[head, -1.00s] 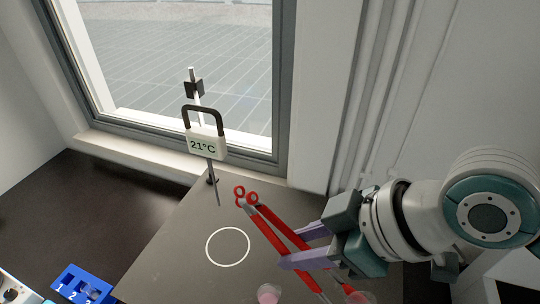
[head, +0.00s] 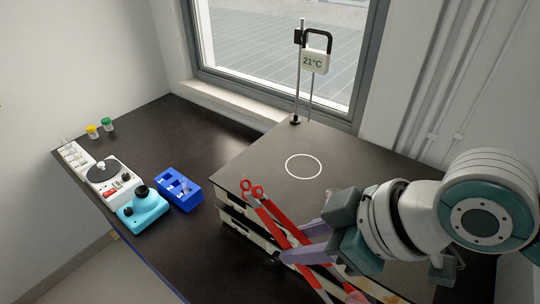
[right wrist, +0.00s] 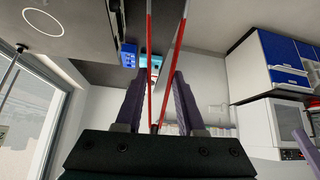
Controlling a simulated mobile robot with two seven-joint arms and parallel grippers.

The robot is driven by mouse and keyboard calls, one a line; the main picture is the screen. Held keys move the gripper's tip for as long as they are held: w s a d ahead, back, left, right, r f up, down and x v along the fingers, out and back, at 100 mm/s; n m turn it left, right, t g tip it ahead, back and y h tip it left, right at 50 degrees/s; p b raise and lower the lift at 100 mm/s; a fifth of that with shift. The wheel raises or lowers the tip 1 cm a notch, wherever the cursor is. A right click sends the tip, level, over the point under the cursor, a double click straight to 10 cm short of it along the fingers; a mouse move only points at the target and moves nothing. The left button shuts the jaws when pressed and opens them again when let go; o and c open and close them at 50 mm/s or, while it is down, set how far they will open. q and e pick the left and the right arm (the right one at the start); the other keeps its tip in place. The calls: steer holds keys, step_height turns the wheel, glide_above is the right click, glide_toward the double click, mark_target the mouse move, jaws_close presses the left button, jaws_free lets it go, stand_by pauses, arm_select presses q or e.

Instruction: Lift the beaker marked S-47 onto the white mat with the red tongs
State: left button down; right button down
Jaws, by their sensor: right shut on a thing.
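The red tongs (head: 284,226) are held by my right gripper (head: 292,246), whose purple fingers are shut across their two red legs. The ringed handles point up and left, over the edge of the raised dark platform. The legs run down to the right, and their lower ends are partly hidden at the bottom of the picture. In the right wrist view, the tongs (right wrist: 149,60) stand between the fingers of my gripper (right wrist: 156,88). No S-47 label or white mat is identifiable.
On the lower dark bench are a blue rack (head: 180,190), a turquoise device (head: 142,210) and a white device (head: 110,178).

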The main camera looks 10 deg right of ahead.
step_height(320, 180, down, 15)
steer(key=w+d+m+t+h+b, duration=0.1)
steer(key=m+b, duration=0.1)
steer(key=b, duration=1.1)
steer(key=shift+m, duration=0.3)
steer(key=shift+w+d, duration=0.1)
step_height(320, 180, down, 9)
steer(key=b, duration=0.9)
steer(key=shift+b, duration=0.3)
